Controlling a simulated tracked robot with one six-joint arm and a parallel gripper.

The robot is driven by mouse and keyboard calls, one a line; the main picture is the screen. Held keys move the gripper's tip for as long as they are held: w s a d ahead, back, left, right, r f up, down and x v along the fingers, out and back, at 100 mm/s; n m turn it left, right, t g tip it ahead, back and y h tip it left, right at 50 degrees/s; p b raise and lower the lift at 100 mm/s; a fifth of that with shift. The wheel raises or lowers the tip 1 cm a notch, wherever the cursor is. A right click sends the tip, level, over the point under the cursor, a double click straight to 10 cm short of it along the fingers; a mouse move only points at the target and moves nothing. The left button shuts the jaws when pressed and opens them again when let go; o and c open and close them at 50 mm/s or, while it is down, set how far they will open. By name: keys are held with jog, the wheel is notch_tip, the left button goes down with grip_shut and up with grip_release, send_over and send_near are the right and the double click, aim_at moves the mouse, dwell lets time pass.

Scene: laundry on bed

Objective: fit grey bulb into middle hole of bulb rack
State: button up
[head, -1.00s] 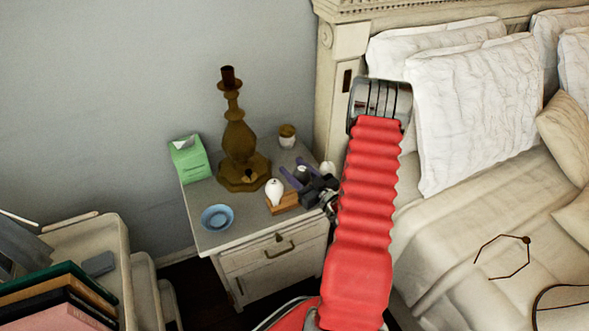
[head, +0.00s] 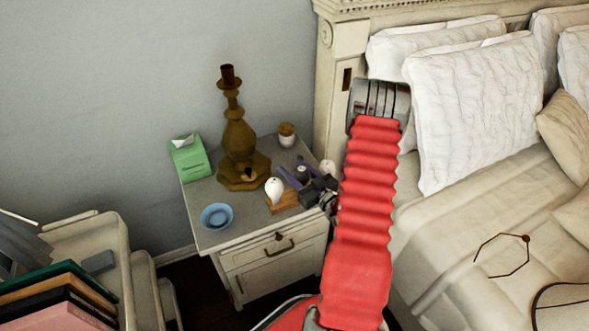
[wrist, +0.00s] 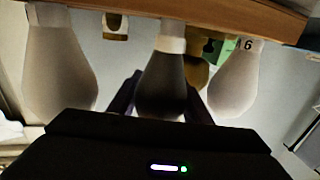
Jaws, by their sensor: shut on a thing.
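The wooden bulb rack (head: 283,202) stands at the front right of the nightstand; its edge (wrist: 225,14) crosses the top of the wrist view, which looks upside down. The grey bulb (wrist: 162,85) is between the purple fingers of my gripper (wrist: 160,92), which is shut on it. It also shows from the head (head: 302,173), partly covered. Its pale neck meets the rack's edge near the middle, between two white bulbs (wrist: 58,65) (wrist: 237,80). The rack's edge hides the neck's end, so I cannot tell whether it is inside the hole.
A brass candlestick (head: 240,150), a green tissue box (head: 189,158), a blue bowl (head: 216,217) and a small lidded jar (head: 286,134) share the nightstand (head: 208,238). The bed (head: 450,225) is on the right. The nightstand's front left is clear around the bowl.

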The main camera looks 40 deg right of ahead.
jog(key=shift+f, duration=0.35)
dwell(0.5)
jog(key=o, duration=1.1)
jog(key=shift+s, duration=0.1)
jog(key=s, duration=1.3)
jog(key=shift+s+a, duration=0.25)
jog(key=shift+s, duration=0.05)
